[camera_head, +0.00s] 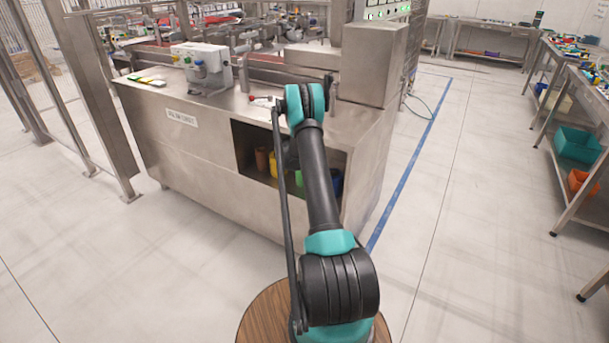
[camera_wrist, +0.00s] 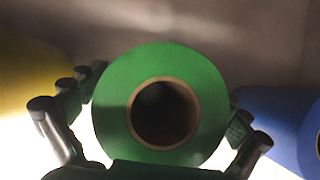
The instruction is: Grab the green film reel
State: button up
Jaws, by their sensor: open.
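The green film reel (camera_wrist: 112,105) is large in the middle of the wrist view, its round end with a brown-rimmed dark core facing the camera. In the head view a small part of the green reel (camera_head: 298,178) shows in the cabinet's open compartment, mostly behind my arm. My gripper (camera_wrist: 163,100) is open, with one finger at the reel's left side and one at its right side. The right finger appears close to the reel's edge; I cannot tell whether either finger touches it. In the head view my gripper is hidden by my arm and the cabinet.
A yellow reel (camera_wrist: 28,80) lies left of the green one and a blue reel (camera_wrist: 285,125) right of it. An orange-brown reel (camera_head: 262,160) stands further left in the compartment. The steel cabinet (camera_head: 190,150) has walls around the opening.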

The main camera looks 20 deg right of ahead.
jog(key=shift+w+f, duration=0.1)
jog(key=shift+f, duration=0.05)
jog(key=c, duration=1.7)
